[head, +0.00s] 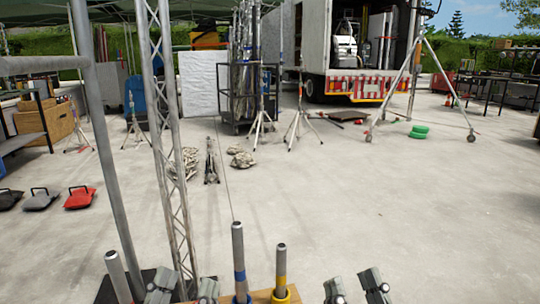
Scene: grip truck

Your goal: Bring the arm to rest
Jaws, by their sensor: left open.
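My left gripper (184,289) shows at the bottom edge of the head view, left of centre. Its two grey fingertips stand apart, and I see nothing held between them. My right gripper (355,288) shows at the bottom edge, right of centre. Its fingertips also stand apart with bare floor between them. The rest of both arms is below the frame. Between the grippers stand a metal pipe with a blue band (239,262) and a shorter one with a yellow band (281,269), by a wooden surface (262,297).
A lattice truss (165,130) and a bent grey pipe (98,110) rise close on the left. Black, grey and red sandbags (79,198) lie at left. Light stands (262,115), a cart and a truck (312,45) stand farther back. The concrete floor at centre right is clear.

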